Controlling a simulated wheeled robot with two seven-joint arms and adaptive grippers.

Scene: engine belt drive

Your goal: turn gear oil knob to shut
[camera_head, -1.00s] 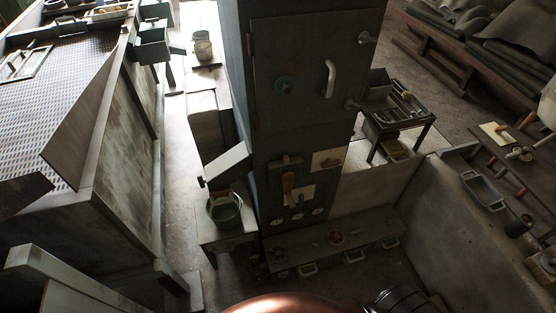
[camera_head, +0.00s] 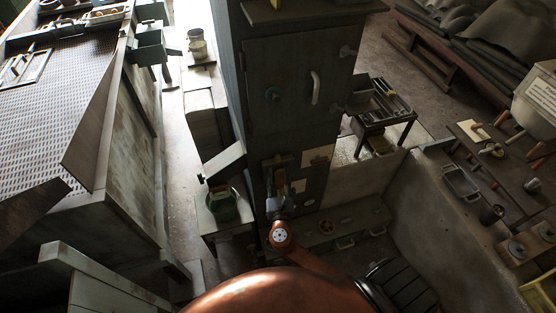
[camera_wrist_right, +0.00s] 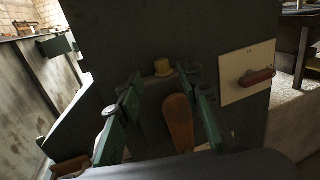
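A dark upright cabinet has a brown-orange handle (camera_wrist_right: 180,122) low on its front, in the right wrist view. I cannot read a label saying which part is the gear oil knob. My right gripper (camera_wrist_right: 164,78) is open, with one green finger on each side of this handle; I cannot tell whether either touches it. In the head view the right gripper (camera_head: 279,203) is at the cabinet's lower front and partly covers the handle. My left gripper is not in view.
A pale plate with a red-brown handle (camera_wrist_right: 257,77) is right of the gripper. A green bucket (camera_head: 223,206) stands left.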

